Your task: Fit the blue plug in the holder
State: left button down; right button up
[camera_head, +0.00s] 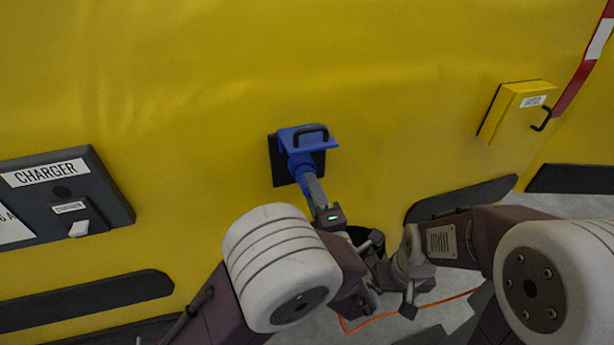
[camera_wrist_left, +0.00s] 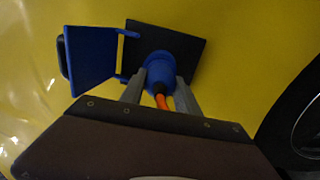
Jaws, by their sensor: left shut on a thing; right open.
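The holder is a dark square plate (camera_head: 281,166) on the yellow wall, with a blue hinged flap (camera_head: 318,141) standing open above it. The plate (camera_wrist_left: 183,40) and flap (camera_wrist_left: 91,58) also show in the left wrist view. The blue plug (camera_head: 299,164) is at the face of the plate, its front end hidden, so how deep it sits cannot be told. My left gripper (camera_head: 312,184) is shut on the plug (camera_wrist_left: 166,67), one finger on each side, and an orange cable (camera_wrist_left: 162,101) leaves its back. My right gripper (camera_head: 408,287) is open and empty, lower right of the plug.
A dark charger panel (camera_head: 99,184) is on the wall at the left. A yellow box (camera_head: 515,109) with a black handle is at the upper right. Orange cable (camera_head: 425,305) runs near the floor below my right gripper. The wall around the holder is clear.

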pick_arm(q)
jog(key=shift+p+v, duration=0.7)
jog(key=shift+v, duration=1.4)
